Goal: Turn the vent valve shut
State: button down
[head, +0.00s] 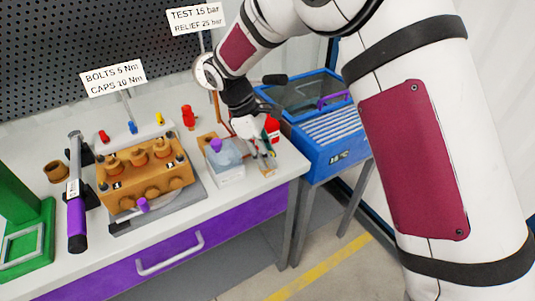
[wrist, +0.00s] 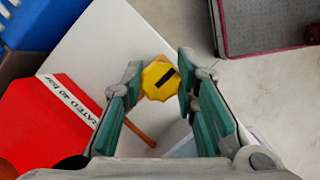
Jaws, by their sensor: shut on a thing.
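The vent valve shows in the wrist view as a yellow, many-sided knob (wrist: 159,80) with a black bar mark on its face. The bar lies at a slant. My gripper (wrist: 161,76) has its two green-padded fingers on either side of the knob, closed on it. In the head view my gripper (head: 264,158) reaches down to the right end of the bench, beside the red unit (head: 272,128). The red unit (wrist: 45,120) also shows in the wrist view, with a "RATED 40 bar" label. The knob cannot be made out clearly in the head view.
A clear container (head: 226,165) with a purple cap stands just left of my gripper. The brass-coloured pump block (head: 145,178) sits further left. The bench's right edge (head: 300,168) is close.

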dwell(0.4)
jog(key=c, duration=1.3)
grip_release()
jog(key=v, duration=1.2)
jog(key=shift+d, duration=0.1)
